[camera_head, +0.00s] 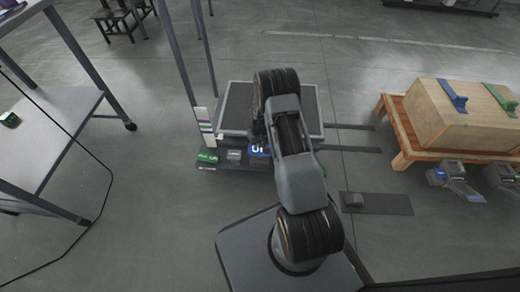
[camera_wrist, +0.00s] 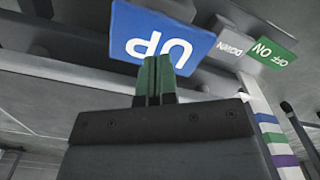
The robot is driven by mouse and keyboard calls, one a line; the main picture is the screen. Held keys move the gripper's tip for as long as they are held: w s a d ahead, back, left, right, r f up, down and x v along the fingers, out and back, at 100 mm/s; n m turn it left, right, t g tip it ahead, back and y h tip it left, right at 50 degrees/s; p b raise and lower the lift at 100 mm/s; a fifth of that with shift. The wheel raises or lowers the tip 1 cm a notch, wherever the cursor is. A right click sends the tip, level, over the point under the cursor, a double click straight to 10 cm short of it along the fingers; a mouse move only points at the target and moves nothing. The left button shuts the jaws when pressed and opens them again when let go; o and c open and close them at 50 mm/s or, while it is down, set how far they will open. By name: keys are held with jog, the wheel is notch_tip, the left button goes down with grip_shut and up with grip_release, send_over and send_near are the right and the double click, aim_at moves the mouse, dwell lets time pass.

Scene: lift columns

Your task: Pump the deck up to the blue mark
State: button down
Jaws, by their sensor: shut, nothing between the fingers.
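The lift's deck (camera_head: 238,108) is a grey plate behind my arm, partly hidden by it. A blue UP plate (camera_head: 257,151) sits at the lift's front, partly covered by my arm; it is large in the wrist view (camera_wrist: 135,45). My gripper (camera_wrist: 155,66) has its green fingers together and empty, overlapping the UP plate's edge in that view; I cannot tell if they touch. My arm hides it in the head view. A grey DOWN plate (camera_wrist: 229,49) and a green ON/OFF plate (camera_wrist: 268,50) are beside it. A striped strip (camera_head: 204,125) stands at the deck's left, with a blue mark (camera_wrist: 267,118).
A flat dark plate (camera_head: 385,204) lies on the floor. A grey table (camera_head: 45,140) stands at the left, with a black cable nearby.

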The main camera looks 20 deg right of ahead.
jog(key=shift+f, duration=0.15)
dwell(0.4)
jog(key=shift+f+b, duration=2.9)
jog(key=shift+f, duration=0.65)
jog(key=shift+r+p, duration=2.6)
jog(key=shift+r, duration=1.1)
jog(key=shift+f, duration=0.1)
jog(key=shift+f+b, duration=2.8)
jog(key=shift+f, duration=0.8)
jog(key=shift+r+p, duration=2.6)
jog(key=shift+r, duration=1.05)
jog(key=shift+f, duration=0.1)
